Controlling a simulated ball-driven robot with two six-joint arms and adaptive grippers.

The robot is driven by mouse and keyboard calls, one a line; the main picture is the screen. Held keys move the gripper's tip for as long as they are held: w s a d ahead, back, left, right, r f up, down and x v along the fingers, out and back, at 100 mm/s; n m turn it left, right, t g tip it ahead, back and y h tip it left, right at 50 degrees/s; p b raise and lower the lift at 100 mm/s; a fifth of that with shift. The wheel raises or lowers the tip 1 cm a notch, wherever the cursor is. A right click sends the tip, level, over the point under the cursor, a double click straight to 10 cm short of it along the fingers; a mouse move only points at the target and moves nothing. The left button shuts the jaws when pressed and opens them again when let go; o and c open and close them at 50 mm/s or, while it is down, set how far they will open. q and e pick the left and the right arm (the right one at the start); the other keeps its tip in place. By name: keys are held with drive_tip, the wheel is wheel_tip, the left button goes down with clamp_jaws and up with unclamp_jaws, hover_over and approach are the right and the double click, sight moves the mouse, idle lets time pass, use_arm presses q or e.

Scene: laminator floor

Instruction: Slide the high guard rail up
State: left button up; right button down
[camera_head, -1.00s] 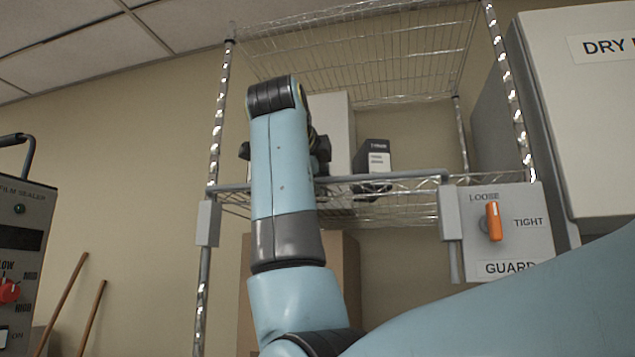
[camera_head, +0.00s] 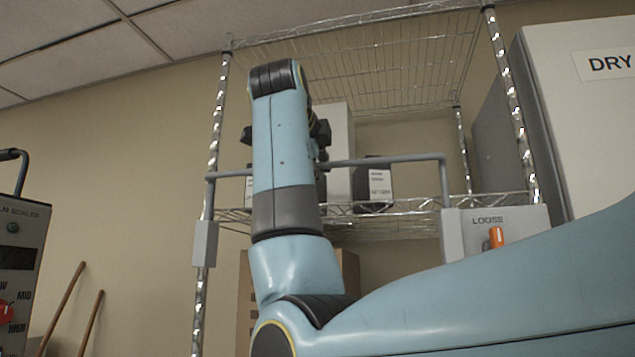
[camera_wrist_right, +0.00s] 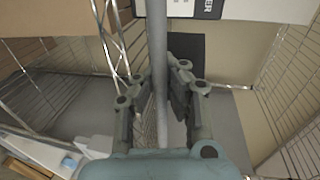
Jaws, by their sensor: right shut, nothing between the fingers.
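The high guard rail (camera_head: 385,162) is a grey bar across the front of the wire rack. Its bent ends run down to grey brackets (camera_head: 205,243) on the posts, and the bar stands above the shelf edge. My right arm hides part of it. My right gripper (camera_head: 320,135) is mostly hidden behind its own arm, at the rail. In the right wrist view, the fingers (camera_wrist_right: 160,88) lie close along the rail (camera_wrist_right: 157,45); whether they touch it I cannot tell. The orange knob (camera_head: 496,237) stands upright near the LOOSE label, partly hidden. My left gripper is not in view.
A dark box (camera_head: 373,185) and a pale box (camera_head: 337,125) stand on the shelf behind the rail. A wire shelf (camera_head: 370,60) hangs above. A film sealer (camera_head: 20,245) is at left, a large cabinet (camera_head: 585,120) at right. Open space lies above the rail.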

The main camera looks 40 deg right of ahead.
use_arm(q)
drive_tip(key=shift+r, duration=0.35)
use_arm(e)
drive_tip(key=shift+s+r, duration=0.1)
drive_tip(key=shift+r, duration=0.7)
drive_tip(key=c, duration=1.3)
unclamp_jaws()
drive_tip(key=shift+s+a, duration=0.1)
drive_tip(key=shift+a, duration=0.15)
drive_tip(key=shift+c, duration=0.2)
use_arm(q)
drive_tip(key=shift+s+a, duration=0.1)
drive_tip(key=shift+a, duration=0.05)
use_arm(e)
drive_tip(key=shift+d, duration=0.1)
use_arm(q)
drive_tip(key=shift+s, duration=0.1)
use_arm(e)
drive_tip(key=v, duration=0.7)
drive_tip(key=shift+a, duration=0.2)
drive_tip(key=shift+s, duration=0.15)
